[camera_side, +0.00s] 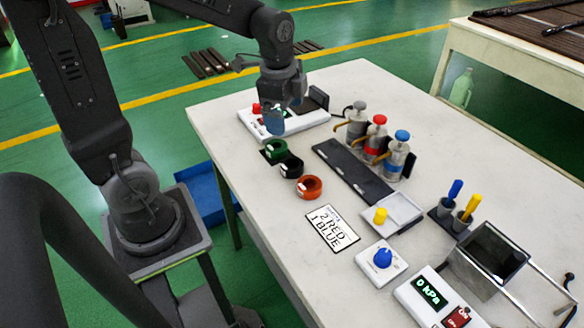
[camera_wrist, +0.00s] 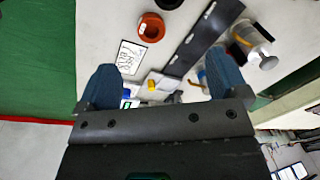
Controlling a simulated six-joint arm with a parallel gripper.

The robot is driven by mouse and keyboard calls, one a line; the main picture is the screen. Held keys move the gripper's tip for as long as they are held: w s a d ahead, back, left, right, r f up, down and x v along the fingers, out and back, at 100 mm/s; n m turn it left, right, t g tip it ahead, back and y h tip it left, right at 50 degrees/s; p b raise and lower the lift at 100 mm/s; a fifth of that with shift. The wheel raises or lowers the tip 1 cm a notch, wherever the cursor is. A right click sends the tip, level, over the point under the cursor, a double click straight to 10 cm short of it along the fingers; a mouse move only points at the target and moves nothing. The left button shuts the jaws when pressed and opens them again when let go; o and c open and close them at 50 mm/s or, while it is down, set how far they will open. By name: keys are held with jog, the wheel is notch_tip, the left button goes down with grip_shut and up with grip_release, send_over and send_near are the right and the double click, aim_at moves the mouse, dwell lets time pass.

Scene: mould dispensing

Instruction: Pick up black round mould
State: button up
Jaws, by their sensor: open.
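The black round mould (camera_side: 291,167) sits on the white table, between the green round mould (camera_side: 273,151) and the red-orange round mould (camera_side: 309,188). In the wrist view the black mould (camera_wrist: 168,3) is cut off by the top edge, just beyond the red-orange mould (camera_wrist: 151,27). My gripper (camera_side: 274,121) hangs above the table near the green mould, behind the black one in the side view. In the wrist view its two blue fingers are wide apart and my gripper (camera_wrist: 163,80) is empty.
Several capped bottles (camera_side: 378,137) stand along a dark strip (camera_side: 352,172) right of the moulds. A white control box (camera_side: 300,118) lies behind my gripper. A card reading "2 RED 1 BLUE" (camera_side: 332,229) lies in front. A square metal container (camera_side: 487,258) stands at the right.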

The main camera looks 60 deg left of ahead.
jog(key=w+a+f+m+g, duration=0.1)
jog(key=w+a+f+m, duration=0.2)
jog(key=f, duration=0.1)
send_near(291, 168)
jog(key=shift+m, duration=0.4)
notch_tip(291, 168, down, 8)
jog(key=shift+w+a+f, duration=0.1)
jog(key=shift+w+f, duration=0.05)
jog(key=shift+c, duration=0.2)
jog(key=c, duration=1)
